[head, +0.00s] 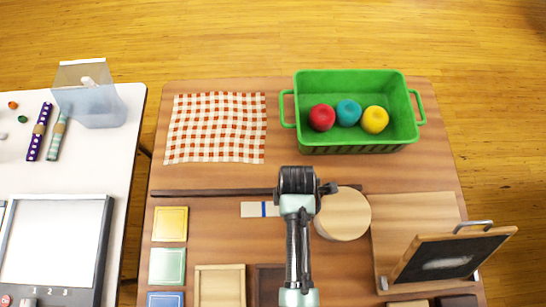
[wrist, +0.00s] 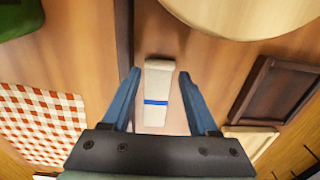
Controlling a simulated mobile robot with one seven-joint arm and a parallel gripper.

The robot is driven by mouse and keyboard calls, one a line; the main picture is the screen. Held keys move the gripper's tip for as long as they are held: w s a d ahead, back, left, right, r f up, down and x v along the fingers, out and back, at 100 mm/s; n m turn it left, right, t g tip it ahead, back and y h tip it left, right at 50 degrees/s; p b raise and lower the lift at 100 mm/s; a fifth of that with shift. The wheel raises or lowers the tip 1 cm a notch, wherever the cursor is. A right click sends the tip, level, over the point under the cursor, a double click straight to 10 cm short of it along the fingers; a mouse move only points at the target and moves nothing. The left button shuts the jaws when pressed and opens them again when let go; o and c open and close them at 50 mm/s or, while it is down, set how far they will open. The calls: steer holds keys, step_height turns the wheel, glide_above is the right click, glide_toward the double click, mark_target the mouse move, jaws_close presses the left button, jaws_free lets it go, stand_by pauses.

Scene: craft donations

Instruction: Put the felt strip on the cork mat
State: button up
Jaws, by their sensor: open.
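A pale strip with a blue band, seemingly the felt strip (head: 250,210), lies on the wooden table left of my arm, its right end close to the arm. In the wrist view the felt strip (wrist: 158,80) lies lengthwise between the two blue fingers of my gripper (wrist: 159,73). The fingers are open, with gaps on both sides; their height above the table is unclear. In the head view my arm hides the fingertips. A round tan disc (head: 343,214) stands just right of my arm; a flat tan rectangle (head: 395,215) lies beyond it. I cannot tell which is the cork mat.
A dark bar (head: 215,193) runs behind the strip. A checked cloth (head: 215,127) and a green crate (head: 355,149) with coloured balls are at the back. A chalkboard (head: 450,258) stands front right. Coloured squares and small frames (head: 220,285) fill the front left.

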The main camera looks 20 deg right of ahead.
step_height(320, 180, down, 2)
steer(key=shift+f, duration=0.15)
jaws_close()
stand_by(0.3)
